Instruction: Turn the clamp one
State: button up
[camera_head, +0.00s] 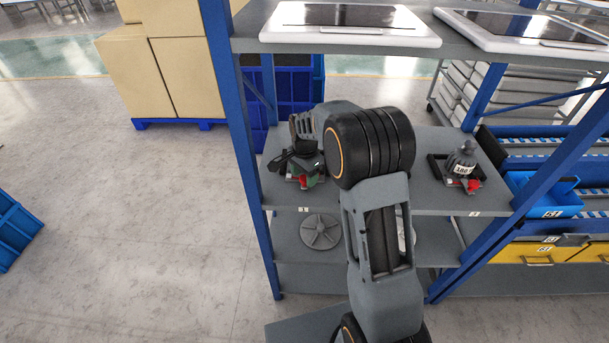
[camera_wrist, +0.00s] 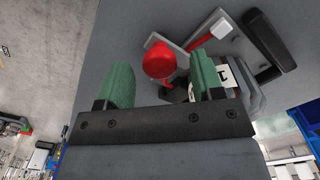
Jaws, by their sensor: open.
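Clamp one shows in the wrist view as a red round knob (camera_wrist: 160,61) with grey and black parts and a white label that seems to read 1 (camera_wrist: 226,76). In the head view its red part (camera_head: 312,181) is on the left of the middle shelf. My gripper (camera_wrist: 160,78) has green fingertips spread apart. The red knob appears in the gap between them, nearer the right finger; I cannot tell whether they touch. In the head view my gripper (camera_head: 305,162) is above the left clamp, and my wrist and arm hide part of the shelf.
A second device with a grey cone-shaped top (camera_head: 464,160) and a red part stands on the shelf's right side. Flat white-framed panels (camera_head: 350,37) lie on the shelf above. Blue rack posts (camera_head: 240,140) stand close left of my gripper. A grey round disc (camera_head: 321,232) is below.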

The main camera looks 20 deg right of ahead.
jog(key=shift+f, duration=0.4)
jog(key=c, duration=0.9)
